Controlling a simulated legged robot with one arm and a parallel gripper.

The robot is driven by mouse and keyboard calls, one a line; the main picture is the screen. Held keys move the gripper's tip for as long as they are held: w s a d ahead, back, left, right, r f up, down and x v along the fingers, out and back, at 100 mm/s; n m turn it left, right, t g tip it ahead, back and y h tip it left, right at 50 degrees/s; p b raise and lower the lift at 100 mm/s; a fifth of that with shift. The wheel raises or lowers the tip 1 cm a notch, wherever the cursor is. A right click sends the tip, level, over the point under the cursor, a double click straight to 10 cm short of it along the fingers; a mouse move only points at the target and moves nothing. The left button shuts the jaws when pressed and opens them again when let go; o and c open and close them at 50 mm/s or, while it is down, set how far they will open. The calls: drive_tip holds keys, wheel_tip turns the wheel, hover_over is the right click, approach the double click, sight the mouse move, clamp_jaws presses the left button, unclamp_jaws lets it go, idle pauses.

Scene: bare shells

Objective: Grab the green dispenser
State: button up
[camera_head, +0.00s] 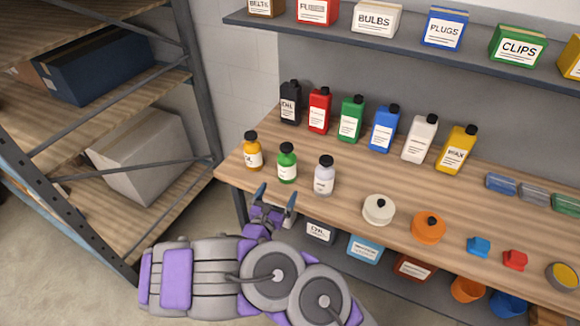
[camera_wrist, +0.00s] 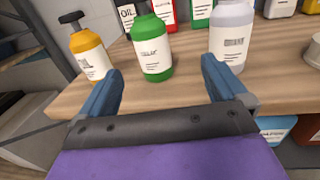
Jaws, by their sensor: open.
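The green dispenser (camera_head: 287,165) is a small round bottle with a white label and a dark top. It stands upright near the front edge of the wooden bench, between a yellow dispenser (camera_head: 252,152) and a pale grey one (camera_head: 324,177). In the wrist view the green dispenser (camera_wrist: 152,50) is ahead between my fingers, with its top cut off by the frame. My gripper (camera_head: 275,197) is open and empty at the bench's front edge, short of the bottle and not touching it. Its blue fingers (camera_wrist: 160,85) also show in the wrist view.
A row of rectangular bottles, including a green one (camera_head: 351,119), stands behind on the bench (camera_head: 350,185). A white round container (camera_head: 378,209) and an orange one (camera_head: 428,227) are to the right. A shelving rack (camera_head: 110,120) stands left. Boxes sit beneath the bench.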

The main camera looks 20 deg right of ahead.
sight(283, 170)
drive_tip(key=x, duration=0.2)
drive_tip(key=f+b+x, duration=0.1)
drive_tip(key=x, duration=0.2)
drive_tip(key=b+x, duration=0.1)
drive_tip(key=x, duration=0.2)
drive_tip(key=shift+w+f, duration=0.15)
drive_tip(key=shift+w, duration=0.05)
drive_tip(key=shift+w+d+b, duration=0.2)
drive_tip(key=shift+w+b, duration=0.1)
drive_tip(key=shift+w, duration=0.7)
drive_tip(key=shift+w+r+n, duration=0.25)
drive_tip(key=shift+w+n, duration=0.05)
drive_tip(key=shift+w, duration=0.25)
drive_tip(key=x, duration=0.2)
drive_tip(key=b+x, duration=0.1)
drive_tip(key=x, duration=0.1)
drive_tip(key=b+x, duration=0.1)
drive_tip(key=x, duration=0.1)
drive_tip(key=shift+s+d+f, duration=0.25)
drive_tip(key=shift+s+d, duration=0.05)
drive_tip(key=shift+d, duration=0.1)
drive_tip(key=shift+a+r, duration=0.2)
drive_tip(key=shift+a, duration=0.55)
drive_tip(key=shift+c, duration=1.4)
drive_tip(key=shift+d+f, duration=0.1)
drive_tip(key=shift+d, duration=0.45)
drive_tip(key=c, duration=0.5)
drive_tip(key=shift+c, duration=1.3)
drive_tip(key=shift+a, duration=0.3)
drive_tip(key=c, duration=0.4)
